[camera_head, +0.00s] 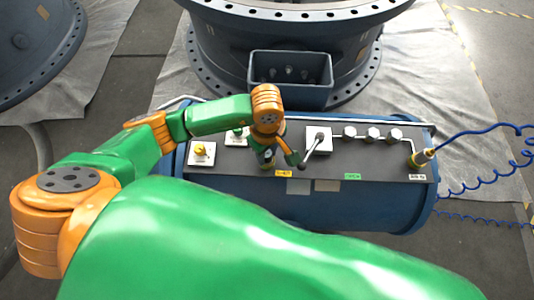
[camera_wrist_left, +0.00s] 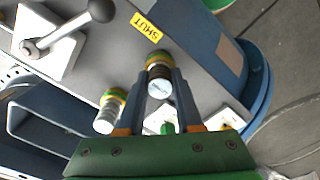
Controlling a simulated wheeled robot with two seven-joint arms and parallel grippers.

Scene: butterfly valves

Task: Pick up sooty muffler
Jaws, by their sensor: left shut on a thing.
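My left gripper (camera_wrist_left: 160,84) is shut on a short cylinder with a yellow-green collar and a dark, brownish body, which looks like the sooty muffler (camera_wrist_left: 158,77). Its pale round end faces the wrist camera. A second, cleaner grey cylinder with a similar collar (camera_wrist_left: 110,112) stands beside it, to the left in the wrist view, outside the fingers. In the head view my left gripper (camera_head: 267,156) points down at the middle of the control panel (camera_head: 370,165), and the wrist hides much of what it holds. I cannot tell whether the held cylinder still touches the panel.
A grey lever (camera_head: 318,142) on a white plate is just right of the gripper. A yellow knob (camera_head: 201,150) is left. An open blue-grey bin (camera_head: 290,95) stands behind.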

